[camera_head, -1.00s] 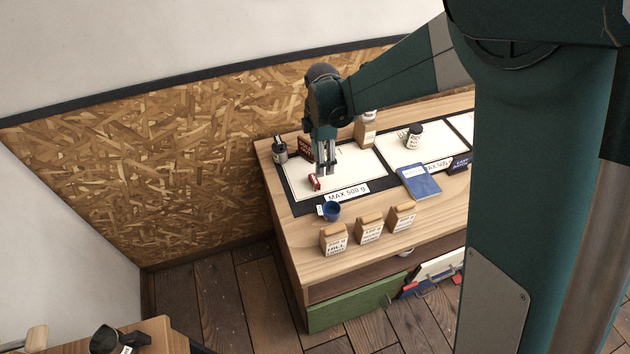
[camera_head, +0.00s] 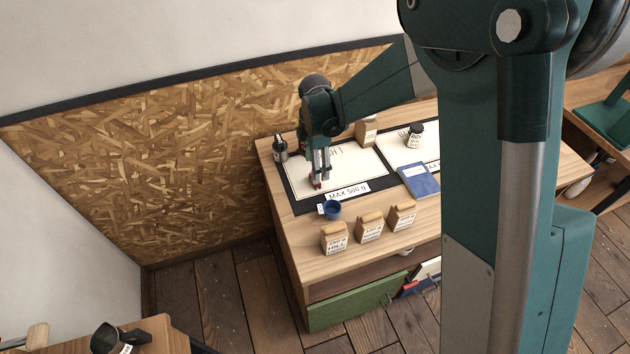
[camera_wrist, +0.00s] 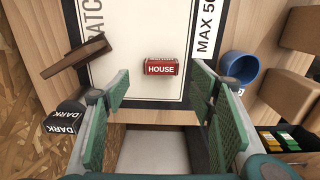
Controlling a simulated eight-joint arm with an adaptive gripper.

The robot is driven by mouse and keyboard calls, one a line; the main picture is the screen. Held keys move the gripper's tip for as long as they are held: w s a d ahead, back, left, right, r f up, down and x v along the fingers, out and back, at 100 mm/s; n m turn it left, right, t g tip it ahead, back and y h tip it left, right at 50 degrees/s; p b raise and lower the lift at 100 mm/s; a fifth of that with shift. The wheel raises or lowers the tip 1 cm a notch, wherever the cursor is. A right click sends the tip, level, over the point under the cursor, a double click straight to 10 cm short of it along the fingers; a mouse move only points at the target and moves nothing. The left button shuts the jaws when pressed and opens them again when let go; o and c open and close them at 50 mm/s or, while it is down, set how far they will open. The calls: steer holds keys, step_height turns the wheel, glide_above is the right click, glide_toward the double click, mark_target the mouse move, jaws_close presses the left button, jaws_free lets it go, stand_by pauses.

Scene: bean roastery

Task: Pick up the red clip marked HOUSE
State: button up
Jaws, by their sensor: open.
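The red clip marked HOUSE (camera_wrist: 161,68) lies on the white sheet of the mat (camera_wrist: 150,25), near the edge with the MAX 500 label. In the wrist view it sits ahead of my gripper (camera_wrist: 158,88), roughly centred between the spread green-padded fingers, with nothing held. In the head view my gripper (camera_head: 318,183) points down over the mat, and the clip is mostly hidden by the fingertips, with only a little red showing. I cannot tell from these views how high the fingertips are above the mat.
A blue cup (camera_wrist: 239,67) stands right of the clip in the wrist view. A dark jar marked DARK (camera_wrist: 63,121) and a brown sign-like piece (camera_wrist: 75,58) are on the left. Several paper bags (camera_head: 370,229) line the table front. A blue book (camera_head: 418,181) lies further right.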

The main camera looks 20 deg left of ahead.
steer(key=shift+f, duration=0.2)
steer(key=shift+s+f, duration=0.1)
steer(key=shift+f, duration=2.4)
steer(key=c, duration=0.8)
